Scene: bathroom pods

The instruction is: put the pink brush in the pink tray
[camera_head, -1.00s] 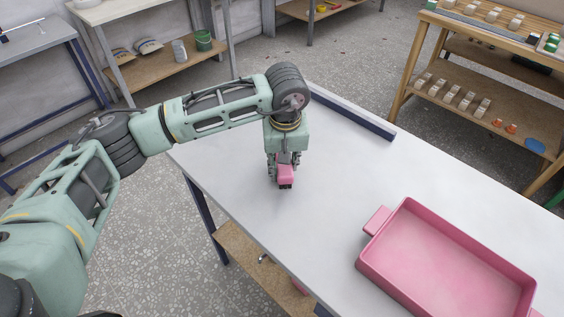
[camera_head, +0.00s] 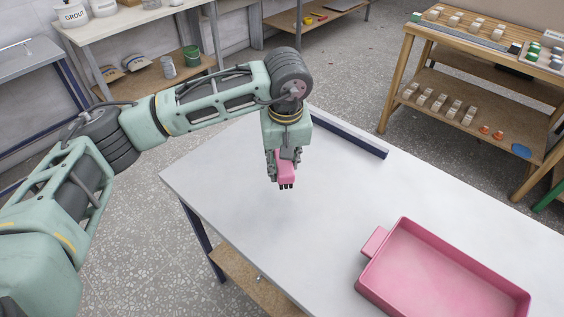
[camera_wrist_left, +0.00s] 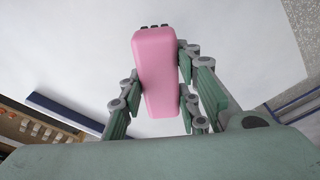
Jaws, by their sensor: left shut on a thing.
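The pink brush (camera_head: 286,173) is held in my left gripper (camera_head: 284,163), over the far left part of the white table. Its dark bristle tufts point down in the head view. In the left wrist view the pink brush (camera_wrist_left: 158,75) sits between the fingers of my left gripper (camera_wrist_left: 160,90), which are shut on it. The pink tray (camera_head: 375,287) lies on the table at the lower right, its near end cut off by the picture's edge. Its visible inside is empty. The brush is apart from the tray, to its upper left. My right gripper is not in view.
The white table (camera_head: 330,200) is bare between brush and tray. A dark blue rail (camera_head: 348,137) runs along its far edge. A wooden shelf rack (camera_head: 440,75) with small blocks stands at the back right. Another shelf (camera_head: 155,80) stands at the back left.

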